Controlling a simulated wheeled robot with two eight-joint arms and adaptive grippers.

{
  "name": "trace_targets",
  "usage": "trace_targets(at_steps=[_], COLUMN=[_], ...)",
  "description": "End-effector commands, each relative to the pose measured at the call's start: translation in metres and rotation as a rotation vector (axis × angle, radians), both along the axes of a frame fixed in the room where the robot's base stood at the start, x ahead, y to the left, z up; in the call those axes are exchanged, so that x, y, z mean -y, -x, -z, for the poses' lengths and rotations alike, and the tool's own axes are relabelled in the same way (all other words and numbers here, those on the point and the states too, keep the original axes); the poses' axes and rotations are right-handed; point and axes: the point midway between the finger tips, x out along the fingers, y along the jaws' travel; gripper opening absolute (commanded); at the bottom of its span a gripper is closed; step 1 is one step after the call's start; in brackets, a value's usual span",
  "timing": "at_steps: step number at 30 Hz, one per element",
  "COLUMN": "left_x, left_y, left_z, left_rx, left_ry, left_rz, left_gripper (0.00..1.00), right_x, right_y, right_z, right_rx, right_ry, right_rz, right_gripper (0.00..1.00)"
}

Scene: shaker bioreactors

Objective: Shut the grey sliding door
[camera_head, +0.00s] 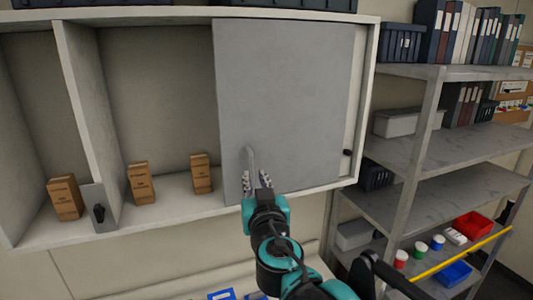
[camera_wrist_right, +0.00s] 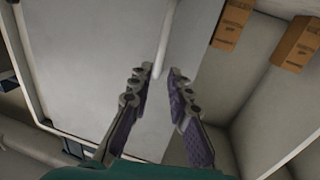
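The grey sliding door (camera_head: 285,95) covers the right part of the wall cabinet. The left and middle of the cabinet are open. A pale upright handle (camera_head: 250,160) sits near the door's lower left edge. My right gripper (camera_head: 258,180) is at the handle's lower end. In the right wrist view, the door (camera_wrist_right: 100,50) fills the middle, and the fingers of my right gripper (camera_wrist_right: 160,72) are spread on either side of the handle (camera_wrist_right: 165,40), with gaps visible. My left gripper is not in view.
Brown boxes (camera_head: 141,183) stand on the cabinet floor left of the door. A metal shelf unit (camera_head: 430,150) with binders and bins stands at the right.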

Motion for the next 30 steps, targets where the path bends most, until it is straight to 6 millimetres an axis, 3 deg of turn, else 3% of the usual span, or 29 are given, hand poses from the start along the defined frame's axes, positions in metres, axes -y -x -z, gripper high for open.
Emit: trace_targets(at_steps=[15,26,28,30], left_x=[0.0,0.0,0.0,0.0], left_y=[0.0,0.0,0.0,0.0], left_z=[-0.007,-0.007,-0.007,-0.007], left_rx=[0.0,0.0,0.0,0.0], left_ry=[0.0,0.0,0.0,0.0], left_rz=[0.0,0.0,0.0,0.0], left_gripper=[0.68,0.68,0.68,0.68], right_x=[-0.007,-0.008,-0.007,-0.007], right_y=[-0.069,-0.074,-0.074,-0.074], right_z=[0.001,0.002,0.002,0.002], right_rx=[0.0,-0.001,-0.001,-0.001], right_ry=[0.0,0.0,0.0,0.0], right_rz=[0.003,0.003,0.003,0.003], right_gripper=[0.18,0.18,0.0,0.0])
